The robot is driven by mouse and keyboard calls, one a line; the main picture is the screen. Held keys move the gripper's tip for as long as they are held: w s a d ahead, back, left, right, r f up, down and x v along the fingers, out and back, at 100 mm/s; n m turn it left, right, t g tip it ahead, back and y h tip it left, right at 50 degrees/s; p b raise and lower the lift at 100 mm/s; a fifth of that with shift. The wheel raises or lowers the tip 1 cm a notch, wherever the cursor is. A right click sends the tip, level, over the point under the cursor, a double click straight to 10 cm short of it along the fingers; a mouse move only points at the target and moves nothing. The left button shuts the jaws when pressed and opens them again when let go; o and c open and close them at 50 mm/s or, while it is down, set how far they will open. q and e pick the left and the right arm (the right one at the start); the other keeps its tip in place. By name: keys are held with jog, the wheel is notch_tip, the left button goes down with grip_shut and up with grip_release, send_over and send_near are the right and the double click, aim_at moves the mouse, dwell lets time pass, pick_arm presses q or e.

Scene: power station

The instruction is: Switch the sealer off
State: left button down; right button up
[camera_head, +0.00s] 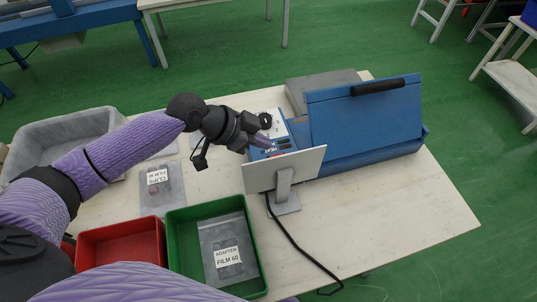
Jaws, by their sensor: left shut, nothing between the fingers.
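The sealer (364,128) is a large blue machine with a black handle on its lid, standing at the back right of the table. Its control panel (283,145) with dark switches and a "HEAT" label faces up at its left end. My left gripper (266,139) is shut and empty, with its fingertips at the left edge of the panel. I cannot tell whether they touch it. The gripper hides part of the panel, and the switch position is too small to read. My right gripper is not in view.
A white plate on a stand (285,172) with a black cable stands in front of the panel. A green bin (177,218) holding a bag, a red bin (96,240), a grey tub (62,127) and a "CLIPS" bag (160,190) are at left. The table's right front is clear.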

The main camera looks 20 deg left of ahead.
pick_arm(q)
jog(key=f, duration=0.1)
jog(key=d+f+b, duration=0.1)
jog(key=f, duration=0.1)
jog(key=w+f, duration=0.1)
jog(key=shift+d+f, duration=0.15)
jog(key=shift+f, duration=0.15)
jog(key=shift+f+b, duration=0.35)
jog(key=shift+f, duration=0.15)
